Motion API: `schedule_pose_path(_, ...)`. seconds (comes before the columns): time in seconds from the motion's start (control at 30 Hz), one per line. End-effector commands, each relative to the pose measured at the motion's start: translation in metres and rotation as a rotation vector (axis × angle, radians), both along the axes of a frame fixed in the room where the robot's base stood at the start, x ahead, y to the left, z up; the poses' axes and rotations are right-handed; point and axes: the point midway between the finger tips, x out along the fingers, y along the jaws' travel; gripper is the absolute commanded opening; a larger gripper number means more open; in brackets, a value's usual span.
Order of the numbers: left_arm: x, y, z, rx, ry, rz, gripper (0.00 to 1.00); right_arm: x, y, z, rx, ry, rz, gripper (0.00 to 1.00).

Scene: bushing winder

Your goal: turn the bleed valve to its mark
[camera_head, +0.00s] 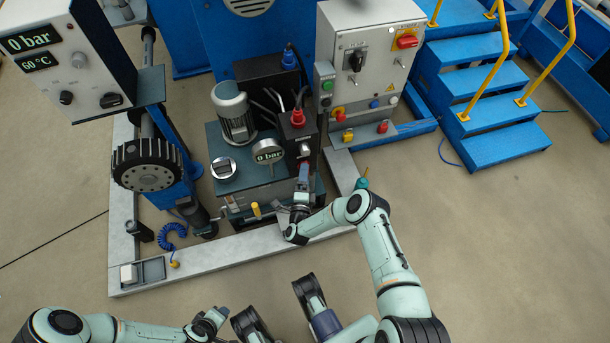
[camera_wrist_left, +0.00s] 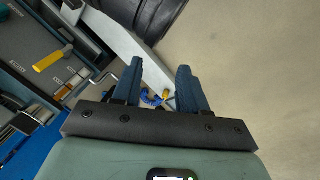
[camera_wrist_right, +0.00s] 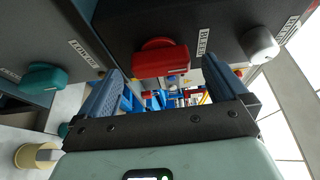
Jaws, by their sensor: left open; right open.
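A red knob (camera_wrist_right: 160,60) sits on a dark box face beside a label that reads BLEED (camera_wrist_right: 204,42); its mark cannot be made out. My right gripper (camera_wrist_right: 166,78) is open, its fingers spread on either side of the knob in the right wrist view; I cannot tell whether they touch it. In the head view my right gripper (camera_head: 302,180) is at the front of the dark valve box (camera_head: 299,133), which it partly hides. My left gripper (camera_head: 218,316) is open and empty, low in the head view; its fingers (camera_wrist_left: 166,78) also show in the left wrist view.
A white knob (camera_wrist_right: 261,43) and a teal knob (camera_wrist_right: 44,76) flank the red one. Open floor (camera_head: 490,250) spreads right.

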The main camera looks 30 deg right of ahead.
Motion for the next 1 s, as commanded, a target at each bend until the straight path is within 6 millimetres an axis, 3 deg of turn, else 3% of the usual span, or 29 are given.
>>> schedule_pose_path(0.5,-0.042,-0.022,0.032,-0.055,0.109,-0.046,0.43,-0.086,0.062,0.001,0.001,0.004,0.0,1.0)
schedule_pose_path(0.7,-0.051,-0.026,0.038,-0.066,0.133,-0.056,0.43,-0.099,0.071,0.0,0.0,0.003,-0.002,1.0)
schedule_pose_path(1.0,-0.052,-0.026,0.037,-0.067,0.135,-0.056,0.43,-0.1,0.071,-0.001,-0.001,0.002,-0.002,1.0)
